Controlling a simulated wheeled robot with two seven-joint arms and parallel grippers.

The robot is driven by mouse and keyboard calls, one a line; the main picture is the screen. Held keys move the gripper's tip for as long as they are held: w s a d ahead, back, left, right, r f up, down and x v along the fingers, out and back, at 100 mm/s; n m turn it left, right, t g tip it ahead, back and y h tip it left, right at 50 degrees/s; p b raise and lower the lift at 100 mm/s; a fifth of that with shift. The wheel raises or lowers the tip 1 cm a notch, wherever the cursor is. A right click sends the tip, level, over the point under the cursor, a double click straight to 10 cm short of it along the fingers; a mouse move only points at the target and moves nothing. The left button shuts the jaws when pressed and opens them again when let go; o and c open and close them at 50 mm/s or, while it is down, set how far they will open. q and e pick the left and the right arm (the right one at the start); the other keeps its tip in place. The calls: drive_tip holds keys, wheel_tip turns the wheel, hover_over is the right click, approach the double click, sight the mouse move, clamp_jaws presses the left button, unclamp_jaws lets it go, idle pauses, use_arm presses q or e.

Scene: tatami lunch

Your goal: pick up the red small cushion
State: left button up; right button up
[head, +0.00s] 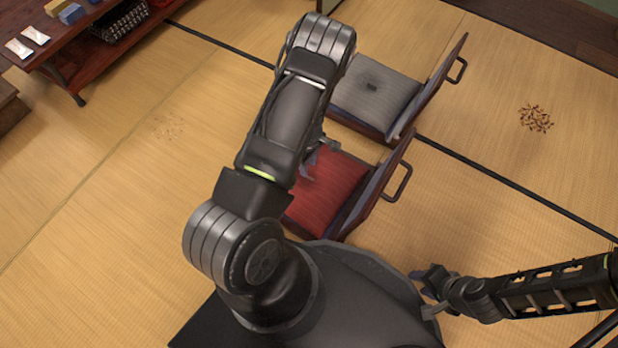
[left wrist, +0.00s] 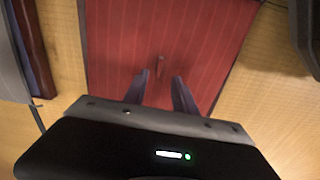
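The red small cushion (head: 328,192) lies on the seat of a low, legless chair near my base. My own left arm hides its left part in the head view. My left gripper (head: 314,158) is over the cushion's far part, partly hidden by the arm. In the left wrist view, the red striped cushion (left wrist: 200,35) fills the top middle, with a small dark red tuft on it. The left fingers (left wrist: 162,88) stand apart on either side below the tuft, with nothing between them. My right gripper (head: 430,291) is open and empty, right of the chair.
A second low chair (head: 408,118) with a grey cushion (head: 368,97) stands just behind. A dark wooden table (head: 95,52) with small items is at the upper left. Brown bits (head: 535,118) lie on the tatami at the right. The left floor is mostly clear.

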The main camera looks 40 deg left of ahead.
sight(309, 174)
use_arm(q)
wheel_tip(309, 174, down, 5)
drive_tip(key=b, duration=0.3)
drive_tip(key=shift+w+d+r, duration=0.1)
drive_tip(key=shift+r, duration=0.1)
drive_tip(key=shift+f, duration=0.35)
drive_tip(key=shift+c, duration=0.3)
clamp_jaws()
drive_tip(key=shift+r, duration=0.1)
idle(0.8)
